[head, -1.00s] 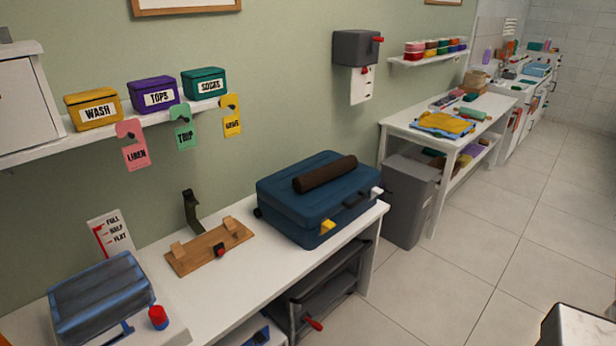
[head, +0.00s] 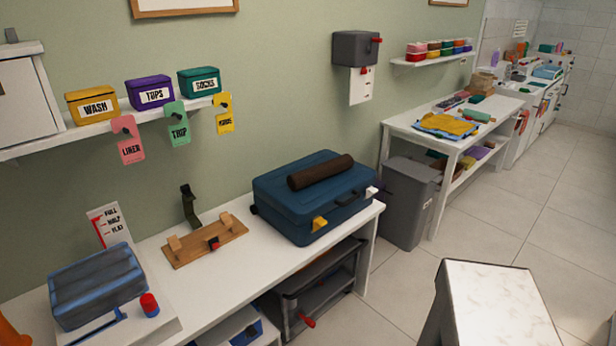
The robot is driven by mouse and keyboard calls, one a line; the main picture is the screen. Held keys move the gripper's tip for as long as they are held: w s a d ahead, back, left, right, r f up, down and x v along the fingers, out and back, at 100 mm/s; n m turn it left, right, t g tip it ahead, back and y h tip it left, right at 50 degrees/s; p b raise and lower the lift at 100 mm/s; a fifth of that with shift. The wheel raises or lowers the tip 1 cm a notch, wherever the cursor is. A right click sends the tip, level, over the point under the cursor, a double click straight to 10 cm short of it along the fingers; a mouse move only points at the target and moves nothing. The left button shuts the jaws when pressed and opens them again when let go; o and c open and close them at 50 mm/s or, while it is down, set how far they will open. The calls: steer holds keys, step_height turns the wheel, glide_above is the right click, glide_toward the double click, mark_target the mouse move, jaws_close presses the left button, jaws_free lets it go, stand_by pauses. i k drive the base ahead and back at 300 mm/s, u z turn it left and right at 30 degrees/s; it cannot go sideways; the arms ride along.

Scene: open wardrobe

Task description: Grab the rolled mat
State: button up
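A dark brown roll (head: 320,172), which looks like the rolled mat, lies slantwise on the lid of a closed blue suitcase (head: 285,205). The suitcase lies flat at the right end of a white bench (head: 262,277) against the green wall. The roll is fully visible and nothing touches it from above. My gripper is not in view.
A wooden fixture (head: 206,243) and a blue-grey pad on a stand (head: 98,287) sit left on the bench. A grey bin (head: 408,205) stands right of it. A pale-topped block (head: 500,305) stands in the right foreground. Floor beyond it is clear.

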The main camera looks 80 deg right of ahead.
mark_target(298, 181)
steer(key=z, duration=0.5)
steer(key=k, duration=0.1)
steer(key=u, duration=1.8)
steer(key=k, duration=1.75)
steer(key=z, duration=1.35)
